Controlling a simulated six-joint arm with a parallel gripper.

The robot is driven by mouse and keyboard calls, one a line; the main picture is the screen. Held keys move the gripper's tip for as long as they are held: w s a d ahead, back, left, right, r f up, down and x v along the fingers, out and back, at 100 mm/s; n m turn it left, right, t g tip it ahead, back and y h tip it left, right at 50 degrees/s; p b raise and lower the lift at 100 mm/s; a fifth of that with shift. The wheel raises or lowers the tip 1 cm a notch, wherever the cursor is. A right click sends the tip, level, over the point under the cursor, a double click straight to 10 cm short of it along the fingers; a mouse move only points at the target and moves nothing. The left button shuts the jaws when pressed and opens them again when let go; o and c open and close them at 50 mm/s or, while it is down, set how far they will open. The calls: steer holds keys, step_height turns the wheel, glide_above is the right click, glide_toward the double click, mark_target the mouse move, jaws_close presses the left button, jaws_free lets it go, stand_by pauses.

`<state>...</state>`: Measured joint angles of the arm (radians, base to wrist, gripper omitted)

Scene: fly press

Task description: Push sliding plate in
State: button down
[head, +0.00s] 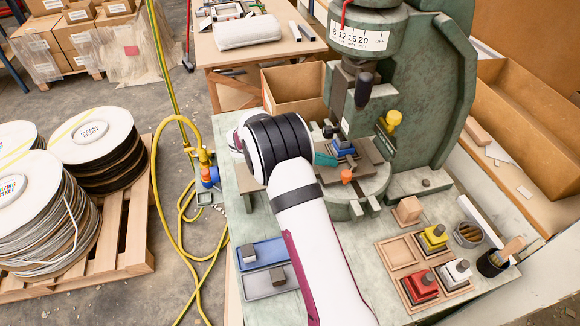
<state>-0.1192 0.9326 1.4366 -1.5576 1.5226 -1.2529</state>
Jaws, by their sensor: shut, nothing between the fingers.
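The fly press (430,100) stands on the bench, with its ram above a round bed (372,188). A flat brown plate (372,152), which looks like the sliding plate, lies on this bed under the ram. A blue block (342,149) sits on it towards the left. A teal piece (325,160) and an orange knob (346,175) are at its near left side. My white arm reaches up from the bottom, and its black-banded joint is just left of the bed. I cannot make out my gripper; the arm seems to hide it. Contact with the plate cannot be seen.
A wooden tray (396,255) with red, yellow and white blocks is at the bench's right. Blue and grey trays (262,252) lie left of my arm. An open cardboard box (293,87) stands behind. A yellow hose lies on the floor.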

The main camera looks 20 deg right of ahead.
mark_target(326, 167)
steer(key=a, duration=0.4)
steer(key=shift+a+r, duration=0.15)
steer(key=shift+a, duration=0.25)
steer(key=v, duration=0.9)
steer(key=shift+r, duration=0.15)
steer(key=s+d+r+m+g+y, duration=0.1)
steer(key=s+r+m+y, duration=0.4)
steer(key=s, duration=0.5)
steer(key=s+d+r+m+g+y, duration=0.1)
steer(key=s+r+m+y, duration=0.15)
steer(key=s+m, duration=0.65)
steer(key=s+a+f+m+t+y, duration=0.1)
steer(key=s+a+m+y, duration=0.2)
steer(key=s, duration=0.4)
steer(key=s+a+f+m+y, duration=0.2)
steer(key=s+a+m+y, duration=0.1)
steer(key=s+m, duration=0.3)
steer(key=shift+s+a+m+t, duration=0.3)
steer(key=shift+s+t, duration=0.1)
steer(key=shift+s, duration=0.75)
